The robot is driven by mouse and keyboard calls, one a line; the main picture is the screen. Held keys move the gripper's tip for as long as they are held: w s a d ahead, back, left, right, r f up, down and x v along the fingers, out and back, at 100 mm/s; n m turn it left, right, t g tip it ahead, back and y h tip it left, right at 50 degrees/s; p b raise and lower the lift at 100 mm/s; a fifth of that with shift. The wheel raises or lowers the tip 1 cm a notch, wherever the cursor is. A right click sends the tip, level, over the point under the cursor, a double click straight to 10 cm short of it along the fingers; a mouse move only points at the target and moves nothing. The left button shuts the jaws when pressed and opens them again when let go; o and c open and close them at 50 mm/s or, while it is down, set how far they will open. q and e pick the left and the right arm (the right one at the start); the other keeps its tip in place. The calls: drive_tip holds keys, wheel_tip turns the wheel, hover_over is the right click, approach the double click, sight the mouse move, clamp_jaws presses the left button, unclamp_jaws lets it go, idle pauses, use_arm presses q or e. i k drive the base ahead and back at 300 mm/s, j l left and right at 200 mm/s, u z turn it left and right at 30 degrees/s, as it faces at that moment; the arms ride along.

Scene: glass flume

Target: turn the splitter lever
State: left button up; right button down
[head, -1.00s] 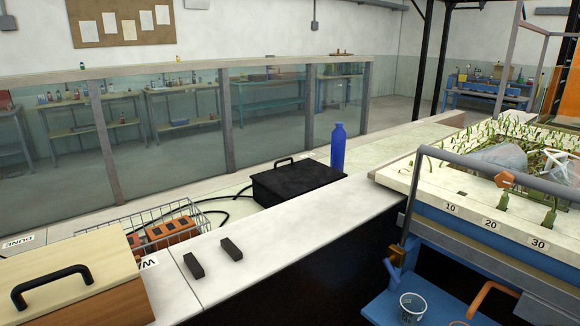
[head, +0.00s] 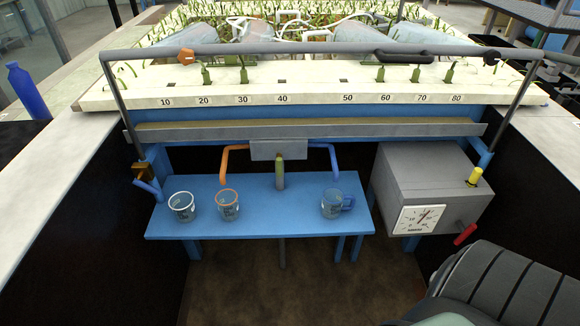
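A grey splitter box (head: 279,150) sits under the front edge of the flume, at the middle of the head view. Neither of my grippers is in view.
A blue bench (head: 280,222) below holds clear cups (head: 182,206), (head: 228,204) and a blue-handled cup (head: 332,204). A grey box (head: 425,175) with a dial (head: 417,219), yellow knob (head: 474,176) and red handle (head: 465,234) stands right. A grey rail (head: 300,48) crosses above.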

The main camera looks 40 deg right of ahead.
sight(278, 161)
drive_tip(key=z, duration=0.65)
drive_tip(key=i+j+z, duration=0.1)
drive_tip(key=i+j, duration=0.7)
